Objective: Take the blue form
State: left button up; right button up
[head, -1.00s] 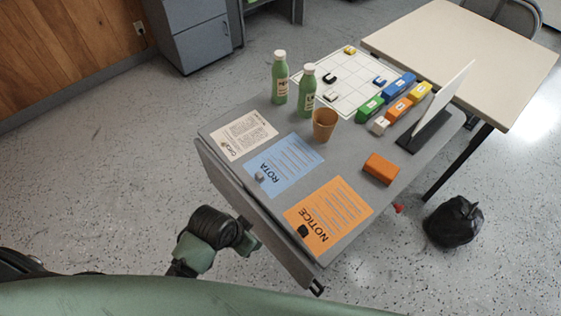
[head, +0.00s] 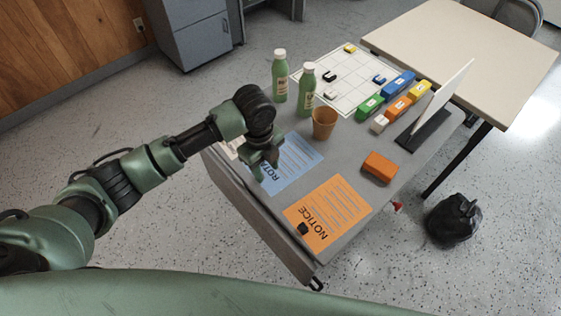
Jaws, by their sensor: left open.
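The blue form, headed ROTA (head: 299,162), lies flat on the grey table, between a white sheet and an orange sheet. My left gripper (head: 265,169) is open, over the left part of the blue form, and covers part of it. I cannot tell whether the fingertips touch the paper. The small grey block seen earlier on the form's near left part is hidden behind the gripper. My right gripper is not in view.
The orange NOTICE sheet (head: 334,214) has a small black block (head: 303,229) on it. Behind the forms stand two green bottles (head: 306,90) and a brown cup (head: 324,123). An orange block (head: 380,167) lies at right. My left arm mostly hides the white sheet.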

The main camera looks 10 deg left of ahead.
pick_arm(q)
jog(key=shift+w+a+r+m+y, duration=0.15)
jog(key=shift+w+a+r+m, duration=0.2)
jog(key=shift+w+a, duration=0.2)
jog(key=shift+w+a+r+m+y, duration=0.15)
jog(key=shift+w+a+r+m, duration=0.2)
jog(key=shift+a, duration=0.25)
jog(key=shift+w+f+p, duration=0.1)
jog(key=shift+f+p, duration=0.6)
jog(key=shift+f, duration=3.05)
grip_shut()
